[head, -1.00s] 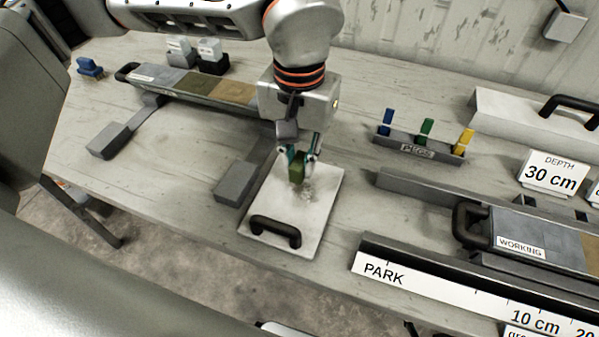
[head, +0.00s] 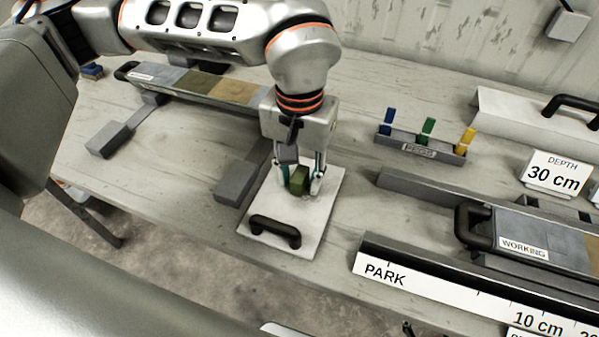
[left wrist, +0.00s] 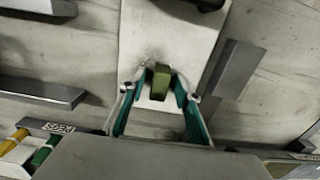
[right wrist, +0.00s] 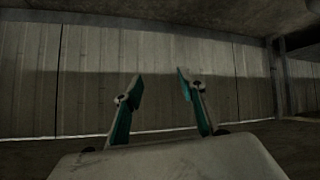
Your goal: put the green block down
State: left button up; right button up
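The green block (head: 299,180) stands on the white board with a black handle (head: 315,222), near its far half. My left gripper (head: 301,184) reaches down over the board, with one finger on each side of the block. In the left wrist view the green block (left wrist: 160,82) sits between the open fingers, with a small gap showing on both sides. My right gripper (right wrist: 155,95) shows only in its own wrist view; its fingers are apart, with nothing between them.
A grey rack with blue, green and yellow pegs (head: 420,149) stands right of the board. A long tray with coloured sections (head: 190,85) lies behind. The PARK rail (head: 420,285) and WORKING tray (head: 525,245) lie at right. Bare table lies between board and rail.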

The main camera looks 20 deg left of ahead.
aim_at(299, 174)
pick_arm(q)
jog(key=shift+r, duration=0.1)
notch_tip(299, 174, up, 12)
jog(key=p, duration=0.1)
dwell(0.4)
